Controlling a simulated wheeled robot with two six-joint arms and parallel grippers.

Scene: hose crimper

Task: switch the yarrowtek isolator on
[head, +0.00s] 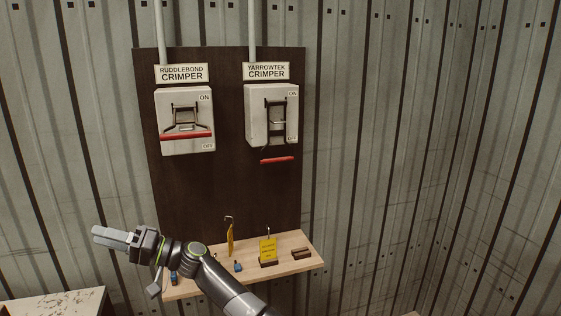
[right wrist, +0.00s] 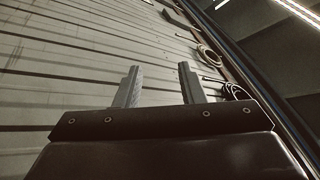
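The Yarrowtek isolator (head: 290,118) is a pale box on the dark board, under a sign reading YARROWTEK CRIMPER (head: 266,71). ON is marked at its top and OFF near its bottom. Its red handle bar (head: 277,159) is down, below the box's lower edge. My right gripper (head: 108,236) is at the lower left in the head view, well below and left of the isolator, pointing left. The right wrist view shows its two fingers (right wrist: 158,86) apart with nothing between them. My left gripper is not in view.
The Ruddlebond isolator (head: 184,148), with a red bar, is on the board's left. A wooden shelf (head: 290,269) below holds a yellow tag (head: 268,249), a blue padlock (head: 238,267) and a brown block (head: 302,253). My right arm crosses before it. A table corner (head: 60,304) is lower left.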

